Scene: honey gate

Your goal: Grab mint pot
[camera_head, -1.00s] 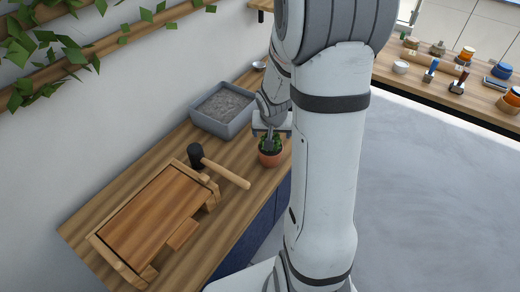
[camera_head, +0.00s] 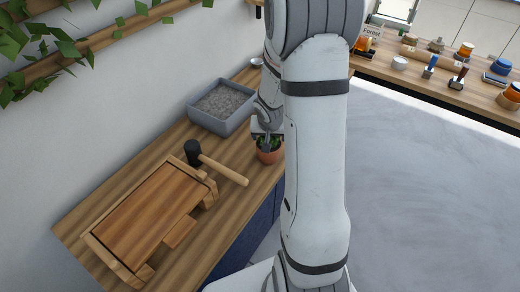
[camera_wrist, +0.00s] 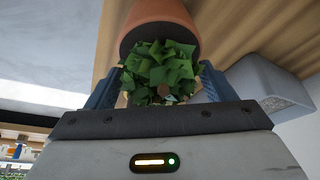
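The mint pot is a small terracotta pot (camera_head: 268,156) with leafy green mint, standing upright on the wooden counter near its front edge. My gripper (camera_head: 268,143) is directly above it, pointing down, with its fingers down among the leaves. In the wrist view, the pot (camera_wrist: 160,20) is at the top, with the mint leaves (camera_wrist: 160,72) below it, between my two dark blue fingers (camera_wrist: 163,68). The fingers are apart, one on each side of the plant, near the pot's rim. I see no clear grip on the pot. My arm hides the counter to its right.
A grey tray of gravelly material (camera_head: 222,107) stands behind and left of the pot. A mallet (camera_head: 222,168) lies to the left, its handle end close to the pot. A wooden board frame (camera_head: 150,222) is farther left. Another counter (camera_head: 430,80) holds jars and tools.

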